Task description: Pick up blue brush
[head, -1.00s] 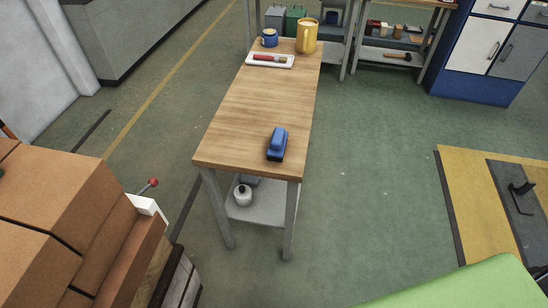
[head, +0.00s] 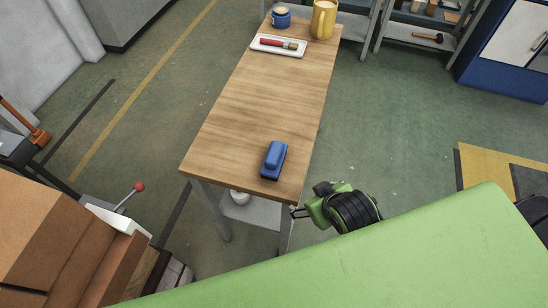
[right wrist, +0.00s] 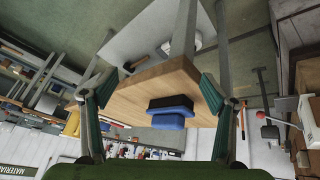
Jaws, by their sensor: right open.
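The blue brush (head: 273,160), a blue block-shaped body on a darker base, lies on the near end of the wooden table (head: 255,115). My right gripper (head: 300,211) is beside the table's near right corner in the head view, apart from the brush. In the right wrist view, which looks upside down, my right gripper (right wrist: 151,94) has its two green fingers wide apart with nothing between their tips. The brush (right wrist: 170,112) shows ahead between the fingers, beyond them. My left gripper is not in view.
A white tray (head: 262,48) with a red-handled brush, a blue pot (head: 281,17) and a yellow mug (head: 323,20) stand at the table's far end. Stacked brown boxes (head: 45,235) are at lower left. The table's middle is clear.

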